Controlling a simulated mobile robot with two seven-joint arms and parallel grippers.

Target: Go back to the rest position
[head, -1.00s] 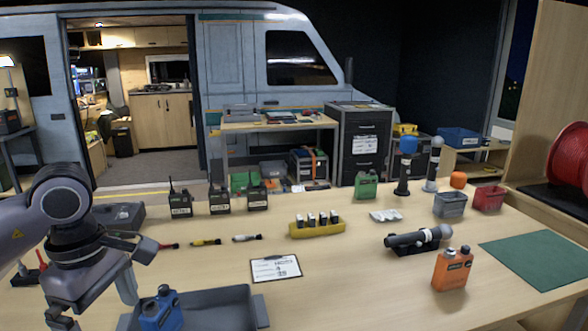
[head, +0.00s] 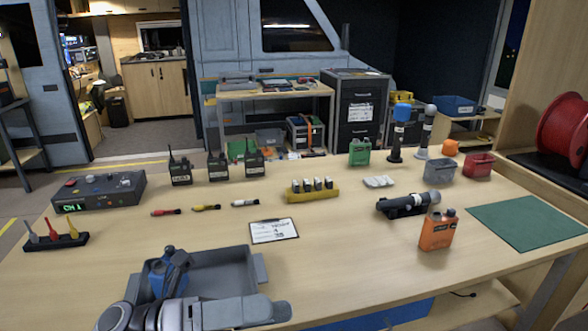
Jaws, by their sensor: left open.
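My left arm is folded low at the bottom left of the head view. My left gripper (head: 178,266) shows small and dark, partly overlapping the blue canister (head: 157,277) in the picture. It is open. The canister stands in the left part of a grey tray (head: 250,268) on the near edge of the table, partly covered by my arm. I cannot tell whether the gripper touches it. My right gripper is not in view.
The wooden table (head: 340,262) holds a control box (head: 98,190), several radios, a clipboard (head: 273,231), a yellow battery holder (head: 313,196), a flashlight (head: 408,204) and an orange canister (head: 437,231). A green mat (head: 528,222) lies right. The table's front middle is clear.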

